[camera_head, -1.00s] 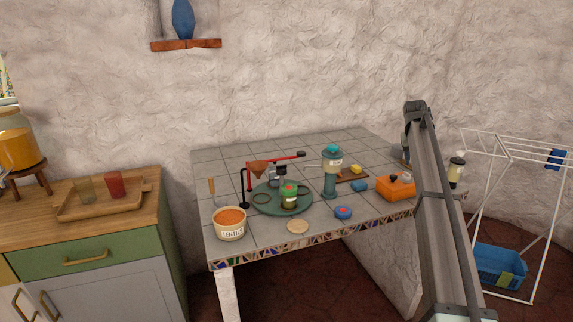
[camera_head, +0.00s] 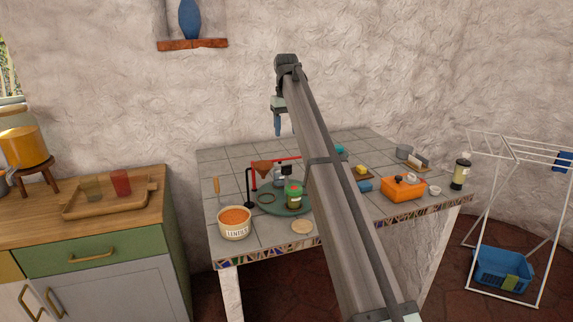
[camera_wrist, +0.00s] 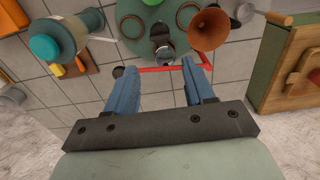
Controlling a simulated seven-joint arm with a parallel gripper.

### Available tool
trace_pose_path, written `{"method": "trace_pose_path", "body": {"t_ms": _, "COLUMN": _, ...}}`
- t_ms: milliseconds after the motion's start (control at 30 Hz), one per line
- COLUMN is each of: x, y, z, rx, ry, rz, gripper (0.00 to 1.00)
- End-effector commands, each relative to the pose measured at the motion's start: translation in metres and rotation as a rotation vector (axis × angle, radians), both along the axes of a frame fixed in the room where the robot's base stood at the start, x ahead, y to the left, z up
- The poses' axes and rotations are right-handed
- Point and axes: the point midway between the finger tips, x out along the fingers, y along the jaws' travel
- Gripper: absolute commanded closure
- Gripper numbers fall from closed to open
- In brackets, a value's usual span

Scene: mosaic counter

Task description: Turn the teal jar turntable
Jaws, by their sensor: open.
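The teal turntable (camera_head: 271,211) lies flat on the tiled counter. A green-lidded jar (camera_head: 293,194) stands on it, with a dark ring and another small jar (camera_head: 279,177) at its back. The arm hides part of its right side. In the wrist view the turntable (camera_wrist: 150,15) shows at the top centre, cut off by the picture edge. My gripper (camera_head: 277,124) hangs well above the counter's back part. In the wrist view my gripper (camera_wrist: 161,86) is open and empty, its two blue fingers apart, touching nothing.
A red-armed stand with a copper funnel (camera_head: 262,167) reaches beside the turntable; its red bar (camera_wrist: 160,69) crosses between the fingers in the wrist view. A lentil bowl (camera_head: 234,223) stands at the front left, a round coaster (camera_head: 302,227) in front, and an orange box (camera_head: 402,189) at right.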

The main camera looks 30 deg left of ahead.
Motion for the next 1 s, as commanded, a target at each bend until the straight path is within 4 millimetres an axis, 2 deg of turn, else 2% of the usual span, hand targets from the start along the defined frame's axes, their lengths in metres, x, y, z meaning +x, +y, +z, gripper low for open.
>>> {"method": "trace_pose_path", "body": {"t_ms": 167, "x": -0.001, "y": -0.001, "z": -0.02, "rx": -0.001, "ry": 0.002, "rz": 0.001, "gripper": 0.47}}
{"method": "trace_pose_path", "body": {"t_ms": 700, "x": -0.001, "y": -0.001, "z": -0.109, "rx": 0.0, "ry": 0.0, "rz": -0.001, "gripper": 0.47}}
{"method": "trace_pose_path", "body": {"t_ms": 1000, "x": 0.0, "y": -0.001, "z": -0.133, "rx": 0.001, "ry": -0.001, "rz": -0.001, "gripper": 0.47}}
